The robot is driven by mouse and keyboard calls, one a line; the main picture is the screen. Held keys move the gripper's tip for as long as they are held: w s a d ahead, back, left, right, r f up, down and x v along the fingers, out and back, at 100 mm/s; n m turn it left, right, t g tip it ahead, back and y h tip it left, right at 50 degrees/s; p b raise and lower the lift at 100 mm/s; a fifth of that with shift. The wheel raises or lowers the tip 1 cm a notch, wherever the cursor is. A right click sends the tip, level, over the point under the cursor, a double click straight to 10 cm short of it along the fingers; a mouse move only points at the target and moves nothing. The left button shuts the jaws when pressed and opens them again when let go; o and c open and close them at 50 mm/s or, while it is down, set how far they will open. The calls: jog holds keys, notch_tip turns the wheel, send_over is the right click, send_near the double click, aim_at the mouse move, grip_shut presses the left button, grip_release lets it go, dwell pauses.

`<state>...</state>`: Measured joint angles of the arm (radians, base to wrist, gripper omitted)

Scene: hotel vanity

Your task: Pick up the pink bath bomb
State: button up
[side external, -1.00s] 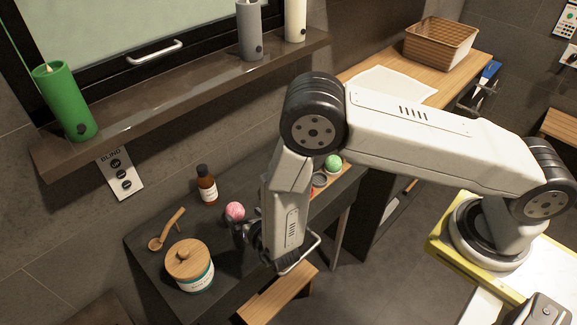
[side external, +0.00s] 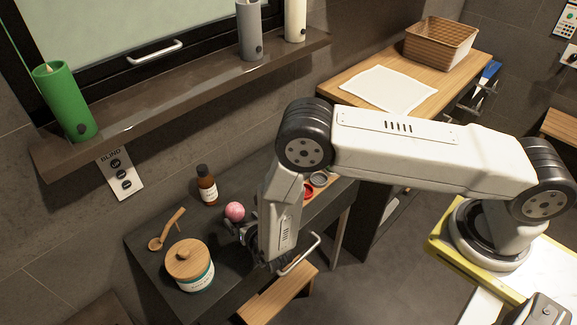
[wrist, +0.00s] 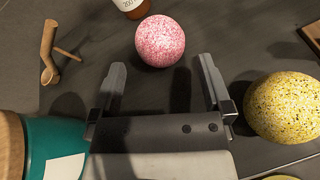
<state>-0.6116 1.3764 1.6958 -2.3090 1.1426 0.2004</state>
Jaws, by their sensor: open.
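The pink bath bomb (side external: 235,211) is a speckled pink ball on the dark vanity top, and it also shows in the wrist view (wrist: 160,41). My gripper (wrist: 163,72) is open and empty, low over the counter. In the wrist view the pink ball lies just beyond the fingertips, roughly centred between them. In the side view my gripper (side external: 240,231) is close to the ball on its near side, partly hidden by my arm.
A yellow speckled ball (wrist: 285,106) is close to the right finger. A shelf with candles runs above.

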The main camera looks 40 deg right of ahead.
aim_at(238, 216)
jog(key=shift+w, duration=0.1)
jog(key=shift+x, duration=2.5)
jog(key=c, duration=1.2)
